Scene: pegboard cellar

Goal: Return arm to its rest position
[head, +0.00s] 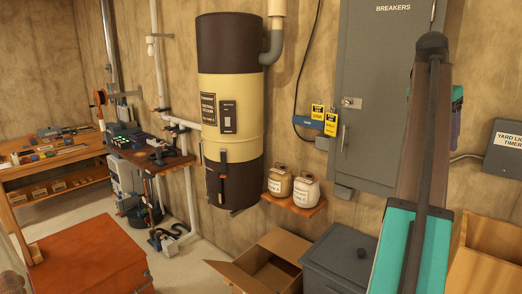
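My arm (415,215) rises from the bottom right of the head view, teal and dark brown, up to a dark rounded joint (432,44) near the top. It stands in front of the right side of the grey breaker cabinet (380,90). A small teal and purple part (457,108) shows behind the upper link; I cannot tell which part of the arm it is. My gripper's fingers do not show.
A cream and brown cylindrical tank (231,105) hangs on the wall, beside two jugs (305,190) on a small shelf. Below are an open cardboard box (233,276), a grey bin (340,265) and a red-orange cabinet (85,260). Workbenches stand left, with open floor between.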

